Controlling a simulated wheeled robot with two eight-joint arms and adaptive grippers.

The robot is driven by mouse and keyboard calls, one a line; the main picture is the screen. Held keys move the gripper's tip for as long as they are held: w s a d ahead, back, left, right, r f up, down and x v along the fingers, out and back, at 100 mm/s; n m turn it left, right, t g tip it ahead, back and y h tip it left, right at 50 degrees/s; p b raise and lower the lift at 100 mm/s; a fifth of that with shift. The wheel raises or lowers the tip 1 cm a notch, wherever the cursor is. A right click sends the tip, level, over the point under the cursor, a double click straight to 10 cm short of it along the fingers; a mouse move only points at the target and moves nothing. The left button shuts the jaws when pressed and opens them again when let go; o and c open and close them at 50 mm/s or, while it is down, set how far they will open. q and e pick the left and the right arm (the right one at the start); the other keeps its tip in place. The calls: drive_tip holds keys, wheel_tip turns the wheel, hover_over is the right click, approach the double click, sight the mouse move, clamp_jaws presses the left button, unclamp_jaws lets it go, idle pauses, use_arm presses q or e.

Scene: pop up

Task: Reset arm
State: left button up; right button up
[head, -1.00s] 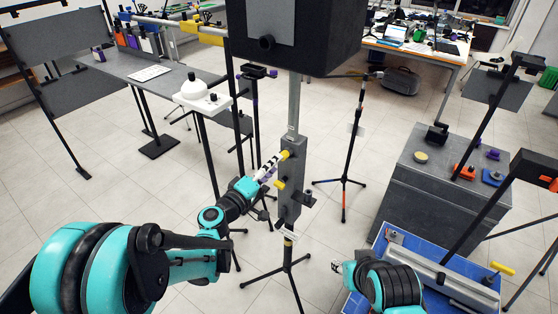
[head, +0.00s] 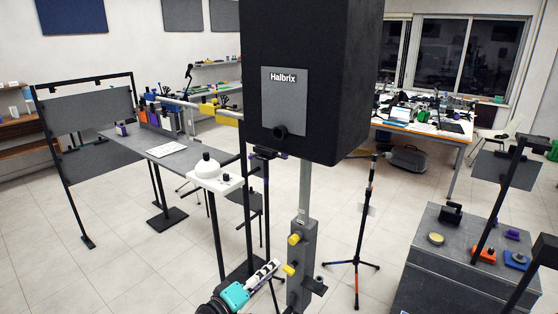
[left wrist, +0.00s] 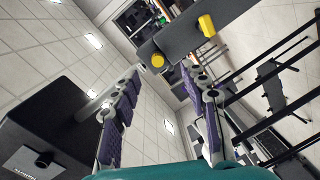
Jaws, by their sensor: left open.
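My left gripper (head: 268,270) shows at the bottom centre of the head view, beside a grey upright post (head: 304,255). The post carries an upper yellow knob (head: 293,239) and a lower yellow knob (head: 289,270). In the left wrist view, the purple-padded fingers of my left gripper (left wrist: 160,72) are spread, with nothing held between them. One yellow knob (left wrist: 157,60) shows just past the fingertips, and another yellow knob (left wrist: 206,25) is up to the right. The exact gap to the post is unclear. My right arm and gripper are not in view.
A large black box (head: 330,80) marked Halbrix tops the post. A grey table (head: 185,150) with a white domed device (head: 207,170) stands left. A tripod (head: 357,262) stands right of the post. A grey cabinet (head: 440,265) is at lower right. Open tiled floor lies between.

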use_arm(q)
drive_tip(key=s+a+f+m+g+y, duration=0.2)
drive_tip(key=s+a+y, duration=0.3)
drive_tip(key=s, duration=0.5)
drive_tip(key=s+a+f+m+g+y, duration=0.3)
drive_tip(key=s+a+f+g+y, duration=0.1)
drive_tip(key=s+a, duration=0.5)
drive_tip(key=shift+s+m+y, duration=0.3)
drive_tip(key=shift+s+y, duration=0.3)
drive_tip(key=shift+s, duration=0.25)
